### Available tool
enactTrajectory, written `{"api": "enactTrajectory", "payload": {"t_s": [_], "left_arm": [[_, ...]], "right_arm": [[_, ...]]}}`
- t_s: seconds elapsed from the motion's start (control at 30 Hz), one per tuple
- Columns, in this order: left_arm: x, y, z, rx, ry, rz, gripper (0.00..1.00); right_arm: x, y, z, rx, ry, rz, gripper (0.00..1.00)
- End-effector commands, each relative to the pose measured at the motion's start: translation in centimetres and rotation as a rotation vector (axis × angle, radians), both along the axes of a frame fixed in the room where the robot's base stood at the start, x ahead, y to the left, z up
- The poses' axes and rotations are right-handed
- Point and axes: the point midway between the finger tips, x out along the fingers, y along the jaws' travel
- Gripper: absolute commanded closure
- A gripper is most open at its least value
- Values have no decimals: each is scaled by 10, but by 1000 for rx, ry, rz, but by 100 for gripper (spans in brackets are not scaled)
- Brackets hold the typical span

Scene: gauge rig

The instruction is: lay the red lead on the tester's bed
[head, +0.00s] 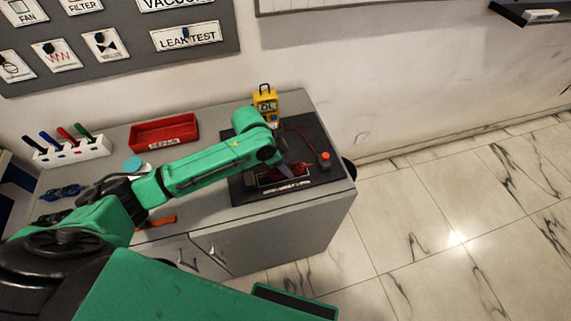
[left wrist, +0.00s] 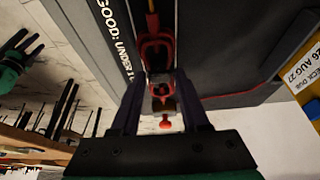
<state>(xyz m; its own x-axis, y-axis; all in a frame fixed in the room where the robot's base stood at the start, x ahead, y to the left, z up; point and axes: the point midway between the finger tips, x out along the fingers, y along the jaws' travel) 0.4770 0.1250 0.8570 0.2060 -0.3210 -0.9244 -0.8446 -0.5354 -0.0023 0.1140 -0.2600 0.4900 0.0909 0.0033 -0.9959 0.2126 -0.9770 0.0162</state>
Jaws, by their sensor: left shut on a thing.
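The tester's bed (head: 240,191) is a dark board on the grey bench top, with the yellow tester (head: 265,104) standing at its back edge. My left gripper (head: 287,173) is over the front part of the bed. It is shut on the red lead (head: 300,169), whose red part also shows between the fingers in the left wrist view (left wrist: 157,48). A thin red wire runs near the bed's right side. The arm hides part of the bed, and I cannot tell whether the held part touches it. My right gripper is not in view.
A black block with a red knob (head: 325,156) is at the bed's right edge. A red tray (head: 163,133) and a white rack (head: 72,152) with coloured pens stand on the bench to the left. A labelled grey board (head: 115,70) hangs on the wall. Open floor lies right.

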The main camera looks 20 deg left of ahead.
Motion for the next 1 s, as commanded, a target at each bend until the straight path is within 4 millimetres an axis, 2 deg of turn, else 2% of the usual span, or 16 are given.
{"api": "enactTrajectory", "payload": {"t_s": [0.43, 0.47, 0.53, 0.77, 0.83, 1.0], "left_arm": [[0, 0, -6, 0, 0, 0, 100], [0, 0, -6, 0, 0, 0, 47], [0, 0, -6, 0, 0, 0, 21], [0, 0, -6, 0, 0, 0, 20], [0, 0, -7, 0, 1, 0, 0], [0, 0, -7, 0, 0, 0, 0]], "right_arm": [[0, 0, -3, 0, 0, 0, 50], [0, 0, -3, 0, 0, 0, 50], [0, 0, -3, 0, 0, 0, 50], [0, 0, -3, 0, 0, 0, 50], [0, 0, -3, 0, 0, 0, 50], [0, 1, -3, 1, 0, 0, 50]]}}
